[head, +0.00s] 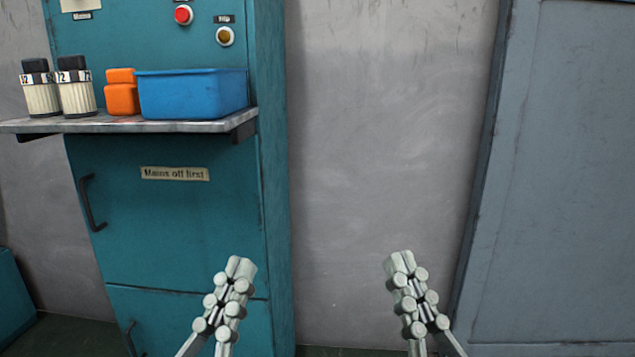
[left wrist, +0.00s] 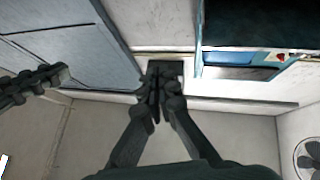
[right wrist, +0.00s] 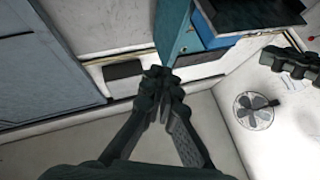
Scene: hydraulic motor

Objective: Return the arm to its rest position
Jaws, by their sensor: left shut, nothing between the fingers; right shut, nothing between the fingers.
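My left gripper (head: 240,268) is shut and empty at the lower middle of the head view, in front of the teal cabinet's lower part. It also shows shut in the left wrist view (left wrist: 155,75). My right gripper (head: 399,262) is shut and empty to its right, in front of the bare grey wall. It also shows shut in the right wrist view (right wrist: 157,75). Both point upward in the head view, apart from each other, and touch nothing that I can see.
The teal cabinet (head: 180,240) carries a shelf (head: 185,126) with a blue bin (head: 195,95), orange blocks (head: 122,98) and two ribbed cylinders (head: 78,95). A red button (head: 183,14) sits above. A grey-blue panel (head: 560,180) stands right. Bare wall (head: 385,150) lies between.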

